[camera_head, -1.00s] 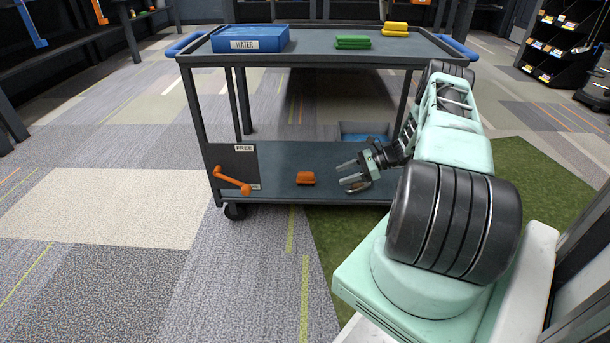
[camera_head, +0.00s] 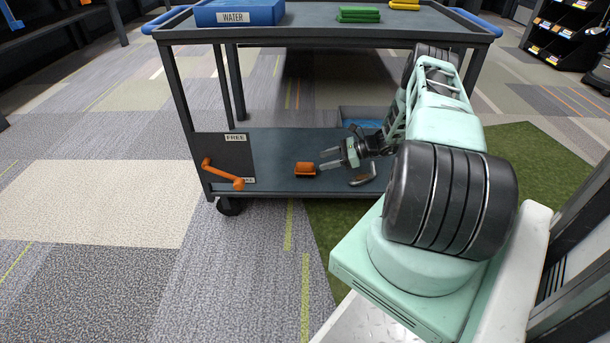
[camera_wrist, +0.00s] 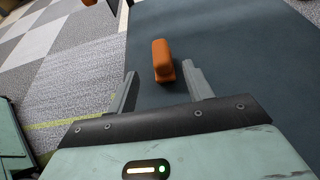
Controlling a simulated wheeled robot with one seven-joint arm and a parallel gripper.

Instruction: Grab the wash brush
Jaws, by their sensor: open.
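The wash brush appears to be the small orange block-like thing (camera_head: 305,169) on the cart's lower shelf (camera_head: 275,150). In the wrist view the orange brush (camera_wrist: 162,58) stands on the dark shelf, its near end about level with the fingertips. My gripper (camera_head: 323,160) is low over the shelf, just right of the brush in the head view. In the wrist view my gripper (camera_wrist: 159,70) is open, with the brush lying between the lines of its two fingers, nearer the right one. No grip on it shows.
An orange lever (camera_head: 222,174) sits at the shelf's left end by a FREE label. A grey curved object (camera_head: 362,177) lies on the shelf under my arm. The top shelf above holds a blue WATER box (camera_head: 238,13), green pads (camera_head: 358,14) and yellow pads (camera_head: 404,4).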

